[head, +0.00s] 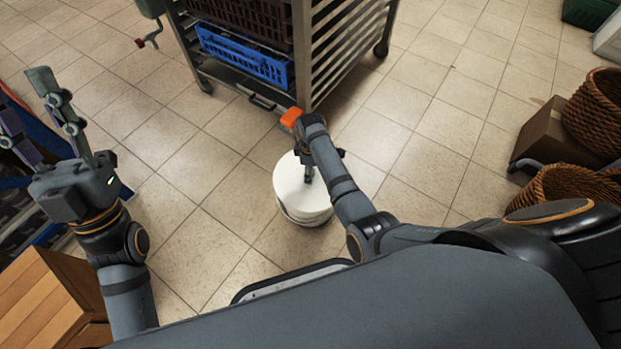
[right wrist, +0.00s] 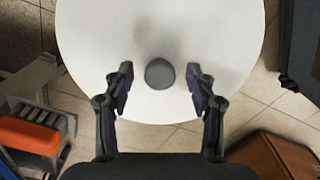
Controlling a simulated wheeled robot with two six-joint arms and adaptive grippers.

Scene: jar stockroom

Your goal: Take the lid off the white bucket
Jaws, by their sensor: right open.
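The white bucket (head: 303,213) stands upright on the tiled floor in the head view, with its round white lid (right wrist: 210,40) on top. A grey knob (right wrist: 160,73) is in the middle of the lid. My right gripper (right wrist: 159,85) is open over the lid, its two fingers spread to either side of the knob and short of it in the right wrist view. It also shows over the lid in the head view, where my wrist partly hides the lid. My left gripper (head: 22,92) is open and empty at the far left, away from the bucket.
A metal rack (head: 335,50) with a blue crate (head: 245,58) stands behind the bucket. Wicker baskets (head: 565,187) and a cardboard box (head: 550,140) are at the right. A wooden crate (head: 45,300) is at the lower left. Floor left of the bucket is clear.

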